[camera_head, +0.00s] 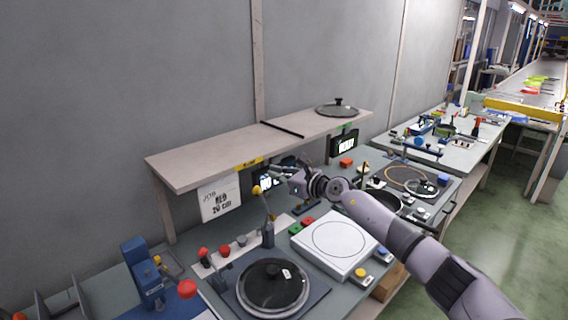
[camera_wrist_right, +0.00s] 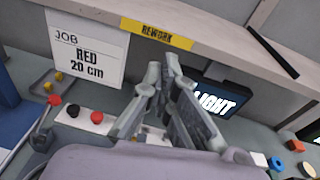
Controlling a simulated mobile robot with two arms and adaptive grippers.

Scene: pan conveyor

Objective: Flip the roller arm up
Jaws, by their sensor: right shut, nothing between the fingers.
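My right gripper (camera_head: 279,173) is shut and empty, held in the air in front of the shelf's edge. In the right wrist view its fingertips (camera_wrist_right: 162,75) come together below the yellow REWORK label. A grey post with a thin lever and yellow ball (camera_head: 257,190) stands behind the lidded pan (camera_head: 273,286), left of and below the gripper. I cannot tell for sure whether this lever is the roller arm. A larger red ball (camera_head: 187,289) shows left of the pan. My left gripper is not in view.
A wooden shelf (camera_head: 210,163) overhangs the bench and carries a glass lid (camera_head: 337,108). A white square plate (camera_head: 333,243) lies right of the lidded pan. The JOB sign (camera_wrist_right: 88,47) and a lit display (camera_wrist_right: 222,100) are near the gripper.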

